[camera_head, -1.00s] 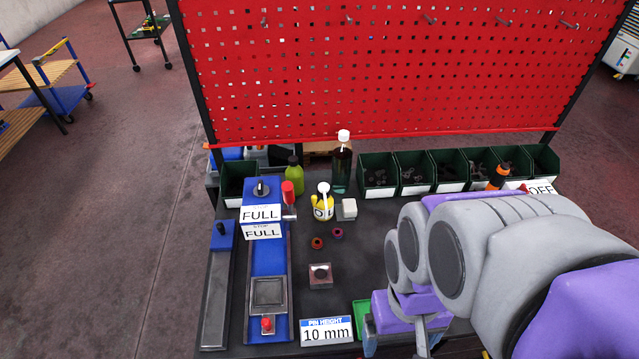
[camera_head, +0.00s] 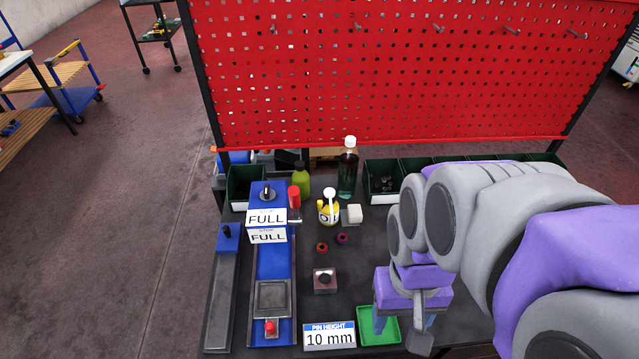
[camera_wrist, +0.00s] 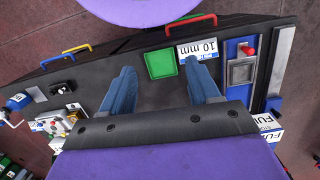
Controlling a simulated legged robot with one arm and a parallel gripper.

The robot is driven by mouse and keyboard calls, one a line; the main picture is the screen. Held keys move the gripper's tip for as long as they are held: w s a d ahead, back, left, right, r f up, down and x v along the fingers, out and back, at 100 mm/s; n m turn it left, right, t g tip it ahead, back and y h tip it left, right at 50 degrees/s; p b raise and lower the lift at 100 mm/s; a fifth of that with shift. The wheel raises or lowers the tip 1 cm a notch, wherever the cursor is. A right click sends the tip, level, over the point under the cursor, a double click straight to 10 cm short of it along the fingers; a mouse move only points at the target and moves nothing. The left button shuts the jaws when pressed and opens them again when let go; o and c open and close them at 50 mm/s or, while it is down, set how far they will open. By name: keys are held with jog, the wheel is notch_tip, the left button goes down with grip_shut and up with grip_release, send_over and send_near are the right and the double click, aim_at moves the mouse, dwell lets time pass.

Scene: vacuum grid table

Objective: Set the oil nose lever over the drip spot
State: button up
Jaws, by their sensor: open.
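A small yellow oil can (camera_head: 328,213) with a white nose lever (camera_head: 330,196) stands upright on the dark table in the head view. A small square block with a dark round top (camera_head: 324,280) sits in front of it; I cannot tell whether this is the drip spot. My gripper (camera_head: 402,325) is at the front right, over the green tray and apart from the can. In the wrist view my gripper (camera_wrist: 161,84) has its blue fingers spread, with nothing between them. The can and block cannot be made out in the wrist view.
A green tray (camera_head: 370,328) lies beside the 10 mm sign (camera_head: 329,336). Two small rings (camera_head: 322,247) and a white cube (camera_head: 352,214) lie near the can. A green bottle (camera_head: 302,183) and a dark bottle (camera_head: 347,175) stand behind it. A blue fixture (camera_head: 269,260) runs along the left.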

jog(key=shift+m, duration=0.8)
jog(key=w+r, duration=0.1)
jog(key=w, duration=0.3)
jog(key=w+r+p, duration=0.1)
jog(key=w, duration=0.4)
jog(key=w+r, duration=0.1)
jog(key=w, duration=0.3)
jog(key=shift+w+r+p, duration=0.15)
jog(key=shift+r+p, duration=0.1)
jog(key=shift+p, duration=0.1)
jog(key=c, duration=0.6)
jog(key=t+p, duration=0.2)
jog(key=p, duration=0.2)
send_over(319, 201)
notch_tip(319, 201, down, 5)
jog(key=shift+m, duration=0.4)
notch_tip(319, 201, down, 18)
jog(key=shift+r+b, duration=0.2)
jog(key=shift+b, duration=0.1)
jog(key=shift+d, duration=0.1)
grip_shut()
jog(key=shift+r, duration=0.1)
